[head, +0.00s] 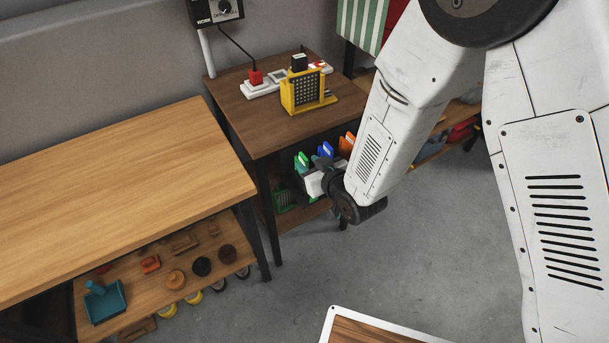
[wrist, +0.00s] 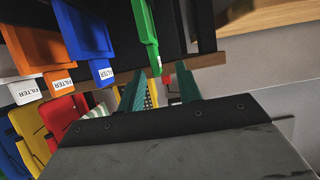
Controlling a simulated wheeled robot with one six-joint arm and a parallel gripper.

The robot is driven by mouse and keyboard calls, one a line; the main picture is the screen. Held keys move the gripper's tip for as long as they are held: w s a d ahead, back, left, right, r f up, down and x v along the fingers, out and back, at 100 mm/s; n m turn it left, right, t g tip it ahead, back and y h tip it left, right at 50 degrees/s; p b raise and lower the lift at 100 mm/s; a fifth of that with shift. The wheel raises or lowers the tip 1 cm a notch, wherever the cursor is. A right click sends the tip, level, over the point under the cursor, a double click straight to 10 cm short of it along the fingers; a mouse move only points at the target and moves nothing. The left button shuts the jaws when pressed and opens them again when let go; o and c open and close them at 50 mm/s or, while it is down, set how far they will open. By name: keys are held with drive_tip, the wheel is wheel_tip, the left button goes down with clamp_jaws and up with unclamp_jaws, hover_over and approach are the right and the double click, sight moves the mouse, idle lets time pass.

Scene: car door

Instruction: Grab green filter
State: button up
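The green filter (wrist: 146,35) hangs down in the upper middle of the wrist view, its lower end with a small white label. My gripper (wrist: 160,72) is open, with its two teal fingers apart. The lower end of the green filter appears in the gap between the fingertips; I see no finger touching it. In the head view the green filter (head: 302,161) is the leftmost of the coloured filters beside the dark table. My wrist is close to it there, and the fingertips are hard to make out.
A blue filter (head: 325,150) and an orange filter (head: 346,145) stand close beside the green one. A light wooden bench (head: 110,190) stands at left. Grey floor is open in front.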

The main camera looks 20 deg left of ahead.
sight(307, 160)
drive_tip(key=x, duration=0.4)
drive_tip(key=shift+w+r, duration=0.1)
drive_tip(key=shift+w, duration=0.2)
clamp_jaws()
drive_tip(key=shift+r, duration=0.1)
